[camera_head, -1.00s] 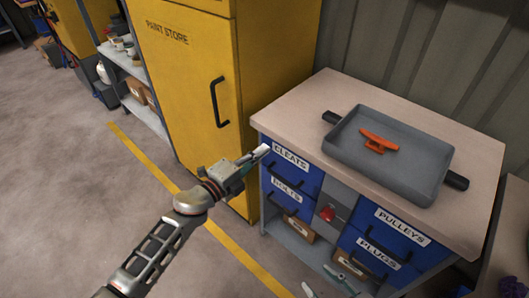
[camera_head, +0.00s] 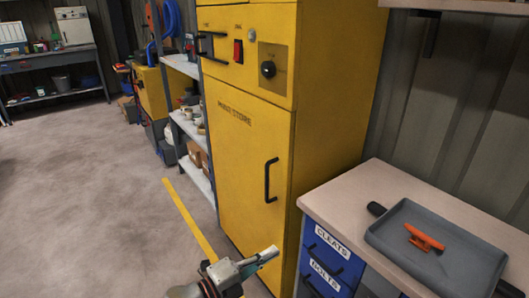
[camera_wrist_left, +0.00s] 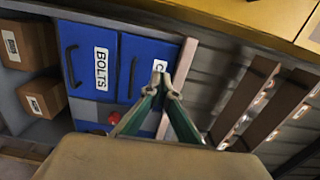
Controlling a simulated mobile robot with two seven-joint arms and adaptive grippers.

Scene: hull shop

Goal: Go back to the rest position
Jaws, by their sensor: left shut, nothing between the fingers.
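My left gripper (camera_head: 262,258) is at the bottom of the head view, in front of the paint store cabinet and left of the drawer unit. Its fingers are together with nothing between them. It also shows in the left wrist view (camera_wrist_left: 162,82), with the blue bolts drawer (camera_wrist_left: 88,62) and another blue drawer beyond it. My right gripper is not in view.
A yellow paint store cabinet (camera_head: 240,160) stands close by the left gripper. The workbench (camera_head: 350,200) holds a grey tray (camera_head: 455,262) with an orange cleat (camera_head: 424,238). Shelves (camera_head: 186,125) stand beyond the cabinet. The floor (camera_head: 90,190) at left is clear.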

